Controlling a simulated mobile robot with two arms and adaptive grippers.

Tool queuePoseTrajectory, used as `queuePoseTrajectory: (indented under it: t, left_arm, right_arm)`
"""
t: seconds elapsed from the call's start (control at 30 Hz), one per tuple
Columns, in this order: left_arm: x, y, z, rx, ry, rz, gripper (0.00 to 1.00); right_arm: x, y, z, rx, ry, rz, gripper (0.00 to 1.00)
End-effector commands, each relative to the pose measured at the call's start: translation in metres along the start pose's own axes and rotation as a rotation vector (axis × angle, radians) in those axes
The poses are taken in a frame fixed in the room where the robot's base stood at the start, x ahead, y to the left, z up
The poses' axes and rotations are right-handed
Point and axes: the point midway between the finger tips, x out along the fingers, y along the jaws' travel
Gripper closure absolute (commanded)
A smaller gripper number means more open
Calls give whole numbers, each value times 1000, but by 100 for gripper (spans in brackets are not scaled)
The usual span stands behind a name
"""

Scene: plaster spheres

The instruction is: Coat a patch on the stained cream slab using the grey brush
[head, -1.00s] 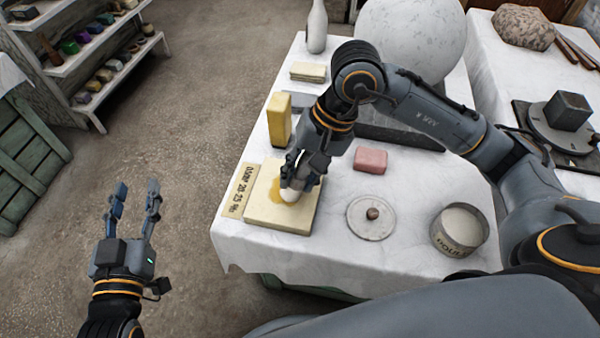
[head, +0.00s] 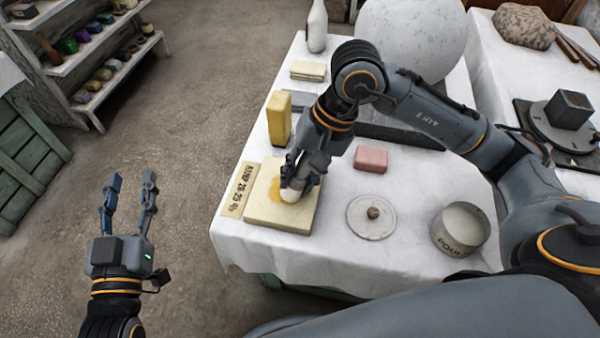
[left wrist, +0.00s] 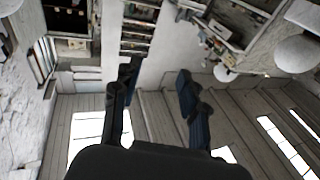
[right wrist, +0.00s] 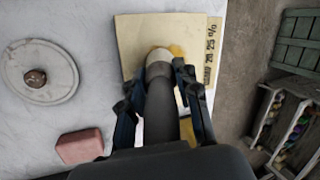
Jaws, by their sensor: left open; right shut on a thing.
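The cream slab (head: 277,217) lies on the white table's near left part, with a yellow-orange stain on its upper face. The slab also shows in the right wrist view (right wrist: 135,50). My right gripper (head: 297,175) is shut on the brush, over the slab. The brush's grey handle (right wrist: 160,105) runs between the fingers in the right wrist view, and its pale head (head: 289,195) is at the stain; I cannot tell whether it presses on it. My left gripper (head: 129,190) is open and empty, out over the floor left of the table.
A labelled strip (head: 238,190) lies along the slab's left side. A yellow block (head: 279,118) stands behind it. A pink block (head: 371,159), a round lid (head: 371,217) and a tin (head: 461,229) are to the right. A large white sphere (head: 412,35) stands at the back.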

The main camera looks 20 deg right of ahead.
Motion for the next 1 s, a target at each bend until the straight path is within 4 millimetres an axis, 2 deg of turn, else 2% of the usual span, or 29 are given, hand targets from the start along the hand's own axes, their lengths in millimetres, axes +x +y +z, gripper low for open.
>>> queuePoseTrajectory:
  t: [0.27,0.5,0.77,1.0]
  left_arm:
    - [0,1,-4,-2,27,2,57]
    - [0,4,-26,-6,146,9,57]
    - [-1,5,-34,-6,189,11,57]
    - [-4,7,-51,-10,290,16,57]
  right_arm:
    - [1,0,1,-1,1,0,99]
    - [2,-1,6,-1,0,0,99]
    - [2,-2,8,-1,-1,0,99]
    - [3,-3,12,-1,1,0,99]
